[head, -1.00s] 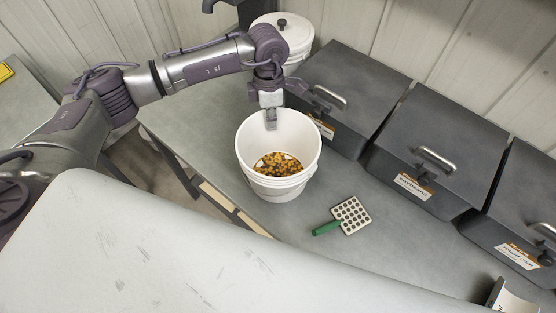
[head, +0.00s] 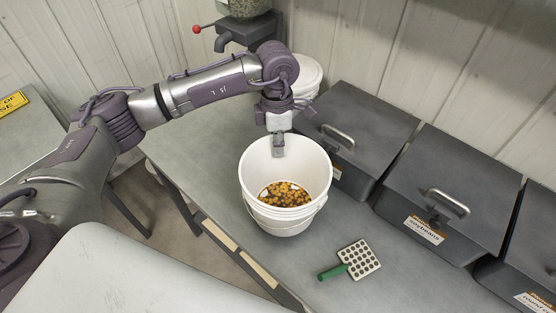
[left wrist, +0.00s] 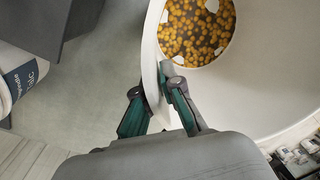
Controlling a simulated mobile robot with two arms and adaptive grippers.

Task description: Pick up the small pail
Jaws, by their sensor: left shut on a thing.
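The small pail (head: 286,215) is a white open bucket with yellow-brown seeds (head: 285,195) inside and a thin wire handle. It is upright over the grey bench, and I cannot tell for sure whether its base touches the bench. My left gripper (head: 279,152) is shut on the pail's far rim, coming from above. In the left wrist view the fingers (left wrist: 157,98) pinch the wall of the pail (left wrist: 262,75), one inside and one outside. My right gripper is not in view.
Dark lidded bins (head: 450,190) line the wall on the right. A white lidded bucket (head: 305,72) stands behind the pail. A green-handled plate with holes (head: 358,258) lies on the bench (head: 195,150) in front. A hopper with a red knob (head: 197,29) is at the back.

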